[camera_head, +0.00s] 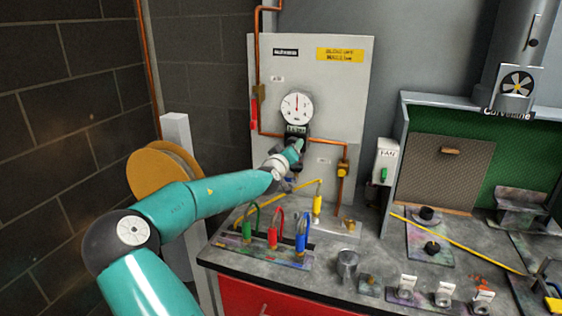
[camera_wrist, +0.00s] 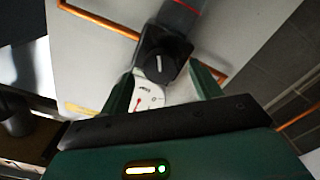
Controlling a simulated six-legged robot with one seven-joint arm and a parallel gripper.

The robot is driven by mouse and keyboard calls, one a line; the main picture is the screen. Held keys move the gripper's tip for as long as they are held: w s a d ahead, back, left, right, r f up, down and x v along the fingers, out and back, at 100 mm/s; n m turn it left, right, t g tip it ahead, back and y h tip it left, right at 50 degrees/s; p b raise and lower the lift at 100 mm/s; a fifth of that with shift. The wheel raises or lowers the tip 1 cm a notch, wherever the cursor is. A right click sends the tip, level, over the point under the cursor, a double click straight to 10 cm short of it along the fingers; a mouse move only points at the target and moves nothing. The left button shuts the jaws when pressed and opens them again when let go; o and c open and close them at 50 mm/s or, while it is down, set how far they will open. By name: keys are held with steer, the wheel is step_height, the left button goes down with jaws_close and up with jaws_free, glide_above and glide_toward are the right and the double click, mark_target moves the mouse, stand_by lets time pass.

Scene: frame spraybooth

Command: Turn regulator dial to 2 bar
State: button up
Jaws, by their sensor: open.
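The pressure gauge (camera_head: 296,107) is a round white dial on the pale wall panel, with a red needle pointing roughly straight up. Below it is the black regulator (camera_head: 297,130), partly hidden by my gripper (camera_head: 294,152) in the head view. In the wrist view, the black regulator dial (camera_wrist: 159,66) shows a white pointer line. My open gripper (camera_wrist: 162,75) has one green finger on either side of the dial, with no clear contact visible. The gauge face (camera_wrist: 148,97) shows between the fingers. The scale numbers are too small to read.
The wall panel (camera_head: 345,90) carries copper pipe, a red-handled valve (camera_head: 254,112) and a yellow fitting (camera_head: 343,169). The grey bench (camera_head: 330,240) below holds green, red and blue-handled tools and a metal cup (camera_head: 347,265). A fan switch box (camera_head: 385,162) is to the right.

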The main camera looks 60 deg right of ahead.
steer(key=s+a, duration=0.1)
steer(key=a, duration=0.9)
steer(key=shift+s+a, duration=0.4)
